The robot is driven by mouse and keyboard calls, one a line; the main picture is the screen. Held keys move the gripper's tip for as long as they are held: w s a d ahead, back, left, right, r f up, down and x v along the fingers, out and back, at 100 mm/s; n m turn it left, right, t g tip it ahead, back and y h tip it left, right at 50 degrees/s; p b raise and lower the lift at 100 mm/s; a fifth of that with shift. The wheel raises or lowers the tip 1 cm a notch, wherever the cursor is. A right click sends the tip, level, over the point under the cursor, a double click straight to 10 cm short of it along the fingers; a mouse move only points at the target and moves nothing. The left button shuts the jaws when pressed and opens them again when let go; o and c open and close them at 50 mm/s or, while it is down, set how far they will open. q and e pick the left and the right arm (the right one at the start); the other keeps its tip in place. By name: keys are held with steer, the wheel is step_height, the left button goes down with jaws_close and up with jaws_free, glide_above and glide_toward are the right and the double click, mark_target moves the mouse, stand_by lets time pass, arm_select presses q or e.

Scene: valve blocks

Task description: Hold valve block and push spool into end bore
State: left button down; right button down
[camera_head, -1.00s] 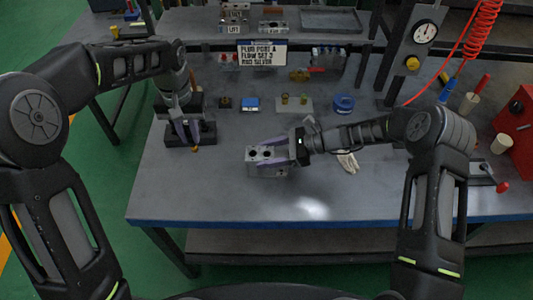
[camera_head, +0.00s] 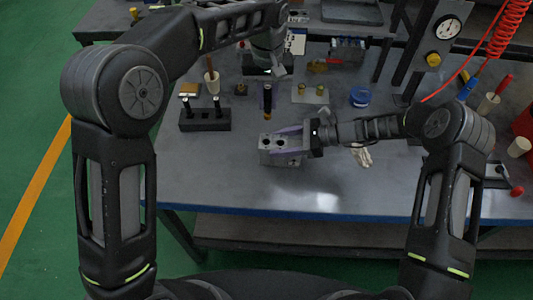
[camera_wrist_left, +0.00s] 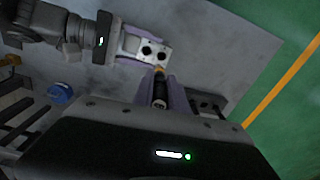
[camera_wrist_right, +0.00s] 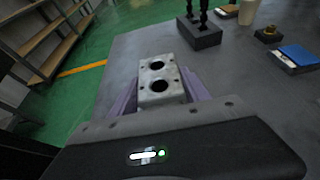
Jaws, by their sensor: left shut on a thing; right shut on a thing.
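The silver valve block (camera_head: 270,158) sits near the front middle of the bench. My right gripper (camera_head: 286,146) is shut on it from the right. Two dark bores show on its top face in the right wrist view (camera_wrist_right: 148,77). My left gripper (camera_head: 267,97) is shut on a dark spool (camera_wrist_left: 160,92) with a golden tip, behind the block in the head view. In the left wrist view the tip points toward the block (camera_wrist_left: 131,44) and lies close to its edge. I cannot tell whether they touch. The end bore is not clearly visible.
A black rack (camera_head: 205,123) with upright spools stands left of the block. Behind are a beige plate with brass parts (camera_head: 311,97) and a blue round container (camera_head: 360,96). A white glove (camera_head: 361,155) lies under my right arm. The bench front is clear.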

mark_target(266, 114)
arm_select(q)
steer(key=shift+s+a+r+n, duration=0.1)
steer(key=shift+s+a+n, duration=0.05)
steer(key=shift+n, duration=0.25)
steer(key=shift+f, duration=2.55)
steer(key=shift+f, duration=0.1)
steer(key=shift+f, duration=2.4)
steer(key=shift+f, duration=0.1)
steer(key=shift+f, duration=0.4)
